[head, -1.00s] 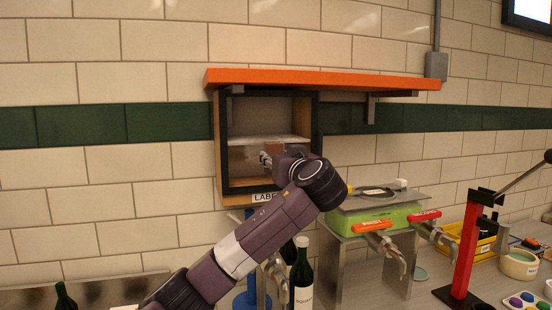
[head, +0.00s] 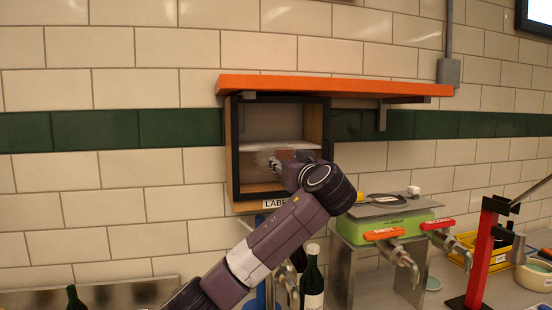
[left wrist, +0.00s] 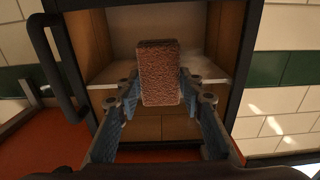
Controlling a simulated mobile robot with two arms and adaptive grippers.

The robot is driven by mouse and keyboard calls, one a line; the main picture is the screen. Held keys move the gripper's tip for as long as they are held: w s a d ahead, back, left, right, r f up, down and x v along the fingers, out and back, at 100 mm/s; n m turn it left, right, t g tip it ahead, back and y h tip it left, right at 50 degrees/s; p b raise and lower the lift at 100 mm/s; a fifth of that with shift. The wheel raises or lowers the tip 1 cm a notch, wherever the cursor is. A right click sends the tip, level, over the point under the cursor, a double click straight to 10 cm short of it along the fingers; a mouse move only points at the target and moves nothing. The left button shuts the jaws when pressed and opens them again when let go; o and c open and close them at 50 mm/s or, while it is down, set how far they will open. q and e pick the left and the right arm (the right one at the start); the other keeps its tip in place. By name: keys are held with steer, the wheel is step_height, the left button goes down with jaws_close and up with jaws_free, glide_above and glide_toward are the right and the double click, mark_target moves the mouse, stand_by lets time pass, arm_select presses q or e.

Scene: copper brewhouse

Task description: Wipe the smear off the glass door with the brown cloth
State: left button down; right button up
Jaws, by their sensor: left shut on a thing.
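The glass door (head: 235,150) has a dark frame and closes a small wall cabinet. Its dark handle (left wrist: 48,70) shows at the left of the left wrist view. My left gripper (head: 278,164) is in front of the middle of the door. It is shut on the brown cloth (left wrist: 160,72), a small rough block-like pad between its two fingers. I cannot tell whether the cloth touches the glass. A pale haze shows around the cloth, but I cannot clearly separate the smear from the white shelf behind the glass. My right gripper is not in view.
An orange shelf (head: 335,87) juts out above the cabinet. A green scale (head: 385,228) stands on a metal stand at right, with taps (head: 397,254) in front. A dark bottle (head: 312,278) stands below the cabinet. A red lever press (head: 482,250) is farther right.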

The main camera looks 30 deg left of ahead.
mark_target(285, 151)
arm_select(q)
steer(key=shift+w+a, duration=0.25)
steer(key=shift+d+r+p, duration=0.1)
steer(key=shift+r+p, duration=0.75)
steer(key=shift+r, duration=0.65)
steer(key=shift+s, duration=0.1)
steer(key=shift+f, duration=0.15)
step_height(285, 151, down, 3)
steer(key=b, duration=0.2)
steer(key=shift+b, duration=0.35)
steer(key=shift+r+p, duration=1.1)
steer(key=shift+r, duration=0.7)
steer(key=shift+f, duration=0.1)
